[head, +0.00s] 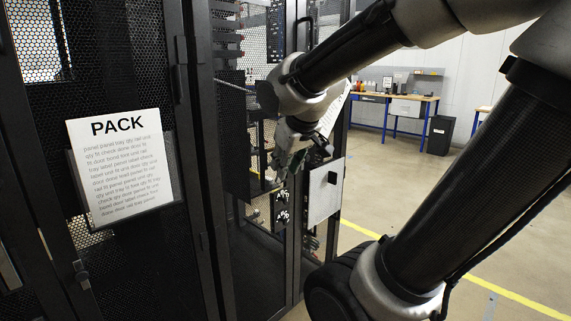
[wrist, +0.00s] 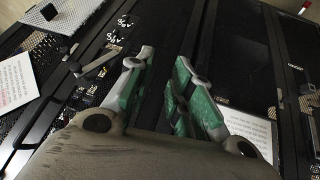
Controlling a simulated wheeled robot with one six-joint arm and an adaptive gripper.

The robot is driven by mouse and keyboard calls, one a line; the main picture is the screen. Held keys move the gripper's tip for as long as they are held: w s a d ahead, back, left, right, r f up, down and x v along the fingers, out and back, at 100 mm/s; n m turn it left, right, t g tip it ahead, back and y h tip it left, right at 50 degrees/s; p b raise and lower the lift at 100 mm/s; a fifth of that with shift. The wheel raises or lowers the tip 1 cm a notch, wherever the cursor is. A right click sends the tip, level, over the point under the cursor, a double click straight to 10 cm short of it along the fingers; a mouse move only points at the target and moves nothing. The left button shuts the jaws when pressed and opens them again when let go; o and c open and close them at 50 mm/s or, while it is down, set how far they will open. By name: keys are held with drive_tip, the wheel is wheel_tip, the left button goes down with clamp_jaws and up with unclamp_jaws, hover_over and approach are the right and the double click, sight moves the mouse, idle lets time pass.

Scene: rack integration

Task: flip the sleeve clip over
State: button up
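My gripper (head: 291,160) hangs in front of the open rack in the head view. In the wrist view my gripper (wrist: 163,60) has its two green-padded fingers apart, with only dark rack surface visible between them. I cannot pick out the sleeve clip with certainty. A grey flat bar (wrist: 98,61) lies left of the fingers in the wrist view, apart from them; I cannot tell whether it is the clip. A printed PACK sheet (head: 121,165) sits in a clear sleeve on the left rack door in the head view.
A pale panel (head: 326,197) with a black block is at the rack's right edge. Two small black-and-white labels (head: 282,206) are beside it. Another printed sheet (wrist: 14,82) shows at the wrist view's left. A workbench (head: 397,97) stands far behind; the floor at right is open.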

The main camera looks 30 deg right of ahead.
drive_tip(key=n+t+y, duration=0.4)
drive_tip(key=t+y, duration=0.4)
drive_tip(key=t, duration=0.2)
approach(179, 70)
drive_tip(key=w, duration=0.2)
drive_tip(key=x, duration=0.6)
drive_tip(key=shift+w+a, duration=0.2)
drive_tip(key=shift+a, duration=0.25)
clamp_jaws()
